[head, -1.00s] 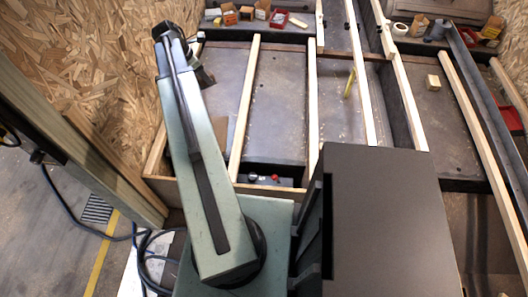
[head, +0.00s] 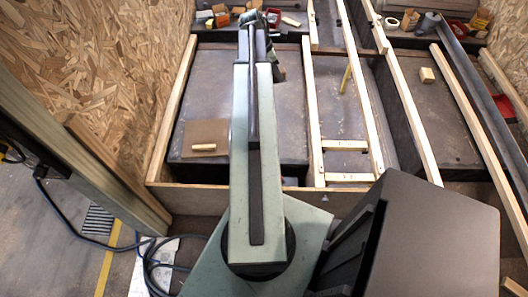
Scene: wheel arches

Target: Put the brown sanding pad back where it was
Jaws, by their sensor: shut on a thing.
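A flat brown square (head: 190,133) lies on the grey panel left of my arm in the head view, with a short pale wood bar (head: 203,147) on it. It looks like a sanding pad with a grip, but I cannot tell for sure. My gripper (head: 276,68) is at the far end of my arm, over the grey panel near its back edge, well beyond the brown square. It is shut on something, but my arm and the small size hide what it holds.
Wooden rails (head: 312,120) and two short crosspieces (head: 345,145) divide the panels right of my arm. Small boxes and a red tray (head: 272,17) stand at the back. A yellow stick (head: 345,79) and a wood block (head: 427,75) lie right. The left panel is mostly clear.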

